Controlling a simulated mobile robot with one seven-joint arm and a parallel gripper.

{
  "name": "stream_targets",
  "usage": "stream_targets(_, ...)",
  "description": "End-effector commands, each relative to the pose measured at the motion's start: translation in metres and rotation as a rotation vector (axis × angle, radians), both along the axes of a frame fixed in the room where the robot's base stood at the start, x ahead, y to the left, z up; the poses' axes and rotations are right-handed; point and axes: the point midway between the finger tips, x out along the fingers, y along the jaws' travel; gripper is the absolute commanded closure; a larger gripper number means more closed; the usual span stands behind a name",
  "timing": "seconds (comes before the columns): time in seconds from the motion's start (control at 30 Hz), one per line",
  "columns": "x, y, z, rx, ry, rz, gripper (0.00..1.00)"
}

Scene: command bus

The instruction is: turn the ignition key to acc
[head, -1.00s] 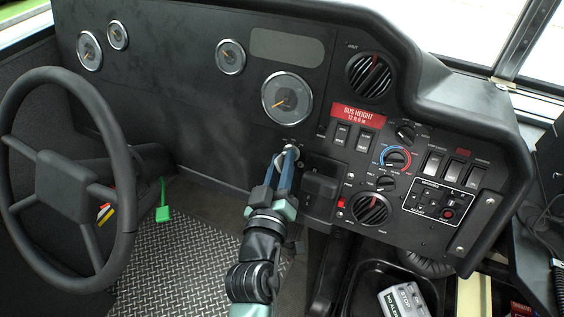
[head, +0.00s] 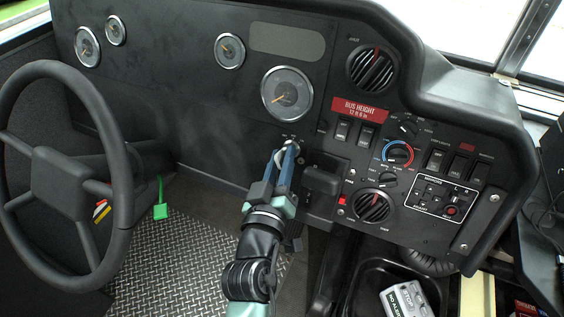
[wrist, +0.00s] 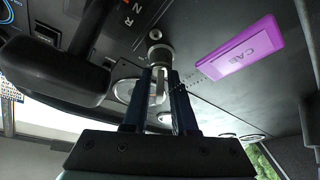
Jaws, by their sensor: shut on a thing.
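The ignition switch (wrist: 157,52) is a round metal lock in the dark dashboard, just beyond my fingertips in the wrist view. A silver key (wrist: 158,82) is in it, its bow partly hidden by the fingers. A purple tag (wrist: 240,49) marked CAB hangs from the key by a bead chain. In the head view my gripper (head: 286,155) reaches up to the panel below the large gauge, its blue fingers at the ignition. In the wrist view my gripper (wrist: 163,80) is shut on the key. The labels around the switch are too small to read.
A black lever housing (head: 321,181) stands just right of my fingers. The steering wheel (head: 36,70) is at the left. Switches and knobs (head: 373,206) fill the panel to the right. A green tag (head: 160,211) hangs near the steering column.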

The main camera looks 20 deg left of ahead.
Motion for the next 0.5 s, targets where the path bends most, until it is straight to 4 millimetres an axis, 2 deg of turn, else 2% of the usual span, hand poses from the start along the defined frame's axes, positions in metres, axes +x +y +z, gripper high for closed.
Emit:
stream_targets(0.03,-0.0002,0.0001,-0.0071,0.016,-0.001,-0.006,1.00)
stream_targets(0.13,-0.0002,0.0000,-0.0091,0.059,-0.004,-0.021,1.00)
stream_targets(0.5,-0.0002,0.0005,-0.0089,0.264,-0.012,-0.095,1.00)
